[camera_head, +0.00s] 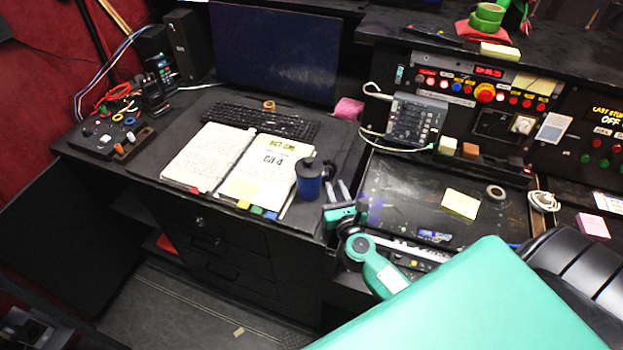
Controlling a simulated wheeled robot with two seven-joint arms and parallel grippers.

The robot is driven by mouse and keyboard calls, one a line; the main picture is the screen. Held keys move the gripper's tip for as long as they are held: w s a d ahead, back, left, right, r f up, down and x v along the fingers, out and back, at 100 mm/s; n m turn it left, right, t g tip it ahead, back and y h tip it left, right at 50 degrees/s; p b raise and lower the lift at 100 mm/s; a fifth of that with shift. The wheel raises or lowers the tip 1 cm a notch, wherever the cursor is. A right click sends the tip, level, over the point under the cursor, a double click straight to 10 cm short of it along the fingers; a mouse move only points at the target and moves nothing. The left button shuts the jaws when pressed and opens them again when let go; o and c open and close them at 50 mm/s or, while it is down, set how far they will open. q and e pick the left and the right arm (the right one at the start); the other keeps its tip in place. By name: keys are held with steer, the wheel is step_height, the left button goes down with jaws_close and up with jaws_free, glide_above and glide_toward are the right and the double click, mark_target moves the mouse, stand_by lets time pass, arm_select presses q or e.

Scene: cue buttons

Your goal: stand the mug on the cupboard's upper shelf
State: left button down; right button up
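A blue mug (308,184) with a dark top stands upright on the black desk, at the right edge of the open book. Its dark handle points right. My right gripper (338,188) is just right of the mug, at the desk's front edge, with its two grey fingers pointing up and away. The fingers are apart with nothing seen between them. I cannot tell whether a finger touches the mug or its handle. My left gripper is not in view. I cannot make out a cupboard with an upper shelf for certain.
An open book (204,155) lies left of the mug, with a keyboard (262,121) behind it. A monitor (275,50) stands at the back. A control panel (485,84) and a yellow note (460,204) are to the right. Dark drawers (215,240) are below the desk.

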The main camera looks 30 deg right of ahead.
mark_target(331, 173)
steer(key=shift+w+d+r, duration=0.1)
steer(key=shift+w+r, duration=0.05)
steer(key=shift+w, duration=0.2)
steer(key=p+x, duration=0.1)
steer(key=x, duration=0.2)
steer(key=shift+w+d+r+p, duration=0.1)
steer(key=shift+w+d+p, duration=0.1)
steer(key=shift+p, duration=0.2)
steer(key=shift+w+d, duration=0.15)
steer(key=shift+w, duration=0.35)
steer(key=shift+c, duration=0.4)
jaws_close()
